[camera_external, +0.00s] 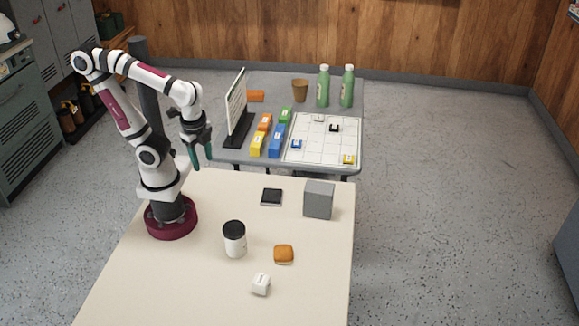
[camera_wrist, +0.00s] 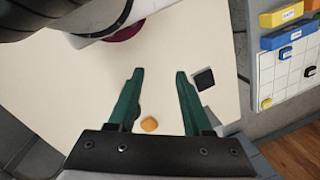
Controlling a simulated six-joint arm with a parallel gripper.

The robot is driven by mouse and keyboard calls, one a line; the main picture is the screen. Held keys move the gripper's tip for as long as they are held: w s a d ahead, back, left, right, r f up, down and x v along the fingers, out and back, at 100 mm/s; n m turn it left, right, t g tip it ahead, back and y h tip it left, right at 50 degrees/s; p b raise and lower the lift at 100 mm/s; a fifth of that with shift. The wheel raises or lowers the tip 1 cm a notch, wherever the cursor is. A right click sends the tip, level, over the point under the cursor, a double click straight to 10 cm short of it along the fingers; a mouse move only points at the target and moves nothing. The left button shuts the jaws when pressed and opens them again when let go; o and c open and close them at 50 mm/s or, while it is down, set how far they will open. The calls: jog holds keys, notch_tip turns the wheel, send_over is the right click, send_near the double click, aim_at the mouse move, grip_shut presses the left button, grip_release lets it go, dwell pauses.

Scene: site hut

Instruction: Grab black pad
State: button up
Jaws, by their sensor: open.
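The black pad (camera_external: 271,197) is a small dark square lying flat on the cream table (camera_external: 190,285), near its far edge and left of a grey cube. In the wrist view the black pad (camera_wrist: 205,79) shows to the right of the right finger, apart from it. My gripper (camera_external: 200,163) hangs above the far left part of the table, left of the pad and higher than it. In the wrist view my gripper (camera_wrist: 158,72) has its two green fingers spread apart with nothing held between them.
A grey cube (camera_external: 318,199), a white cup with black lid (camera_external: 235,240), an orange block (camera_external: 284,254) and a white cube (camera_external: 261,284) stand on the cream table. Behind, a grey table holds a black-based sign (camera_external: 237,110), coloured boxes, a white grid board (camera_external: 310,150) and green bottles (camera_external: 323,88).

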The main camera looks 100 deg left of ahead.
aim_at(272, 194)
dwell(0.3)
jog(key=o, duration=0.8)
jog(key=w+a+f+m+g+y, duration=0.35)
jog(key=w+a+f+y, duration=0.2)
jog(key=w, duration=0.35)
jog(key=w+f+m+t+y, duration=0.1)
jog(key=w+f+m+y, duration=0.1)
jog(key=f, duration=0.2)
jog(key=w+f+m+t+y, duration=0.1)
jog(key=w+f+m+y, duration=0.1)
jog(key=f, duration=0.3)
jog(key=w+f+m+t+y, duration=0.1)
jog(key=w+f+m+y, duration=0.1)
jog(key=w+f+m, duration=0.2)
jog(key=shift+w+f, duration=0.1)
jog(key=shift+f, duration=0.1)
jog(key=shift+m, duration=0.25)
jog(key=x, duration=0.7)
jog(key=shift+w+f, duration=0.1)
jog(key=shift+f, duration=0.25)
